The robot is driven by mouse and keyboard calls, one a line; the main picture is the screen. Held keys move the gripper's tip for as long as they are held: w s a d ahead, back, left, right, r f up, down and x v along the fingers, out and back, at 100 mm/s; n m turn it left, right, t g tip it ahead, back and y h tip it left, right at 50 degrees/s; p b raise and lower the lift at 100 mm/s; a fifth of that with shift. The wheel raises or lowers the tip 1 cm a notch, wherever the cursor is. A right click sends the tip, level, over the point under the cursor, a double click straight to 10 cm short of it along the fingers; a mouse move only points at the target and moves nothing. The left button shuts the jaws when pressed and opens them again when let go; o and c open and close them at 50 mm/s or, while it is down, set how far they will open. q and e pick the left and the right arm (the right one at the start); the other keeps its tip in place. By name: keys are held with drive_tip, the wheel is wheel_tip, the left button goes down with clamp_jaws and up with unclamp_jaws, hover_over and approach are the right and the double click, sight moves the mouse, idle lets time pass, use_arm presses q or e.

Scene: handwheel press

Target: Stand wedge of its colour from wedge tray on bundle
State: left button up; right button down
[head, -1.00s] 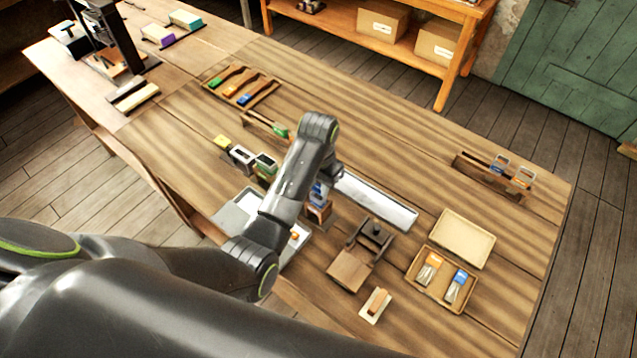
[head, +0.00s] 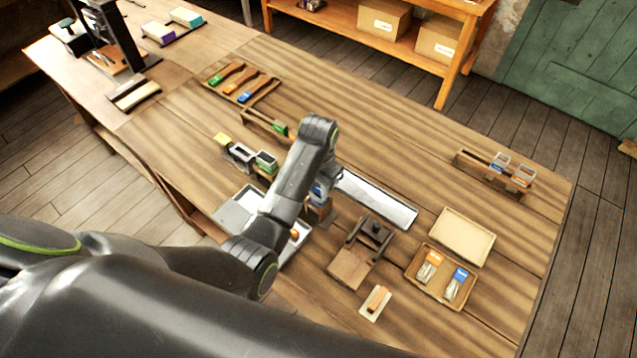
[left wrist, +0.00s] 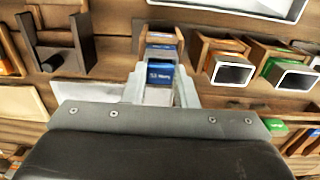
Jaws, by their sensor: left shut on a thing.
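My left gripper (left wrist: 160,92) is shut on a small blue piece (left wrist: 160,74) with white lettering; whether it is a wedge or a bundle I cannot tell. A wooden holder (left wrist: 161,33) with blue labels is just beyond it. Whether the piece touches the holder is unclear. In the head view my forearm hides most of the left gripper (head: 318,192). A tray (head: 214,83) at the back holds green, orange and blue-marked wooden pieces; I cannot tell if they are the wedges. My right gripper is not in view.
Wooden holders with orange (left wrist: 226,62) and green (left wrist: 287,70) labels and metal frames stand beside the blue one. A long metal tray (head: 375,198) lies behind. A wooden fixture (head: 352,268), an open box (head: 436,296) with packets and its lid (head: 462,237) are to the right.

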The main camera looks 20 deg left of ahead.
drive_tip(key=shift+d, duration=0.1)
use_arm(q)
drive_tip(key=o, duration=1)
drive_tip(key=shift+o, duration=0.2)
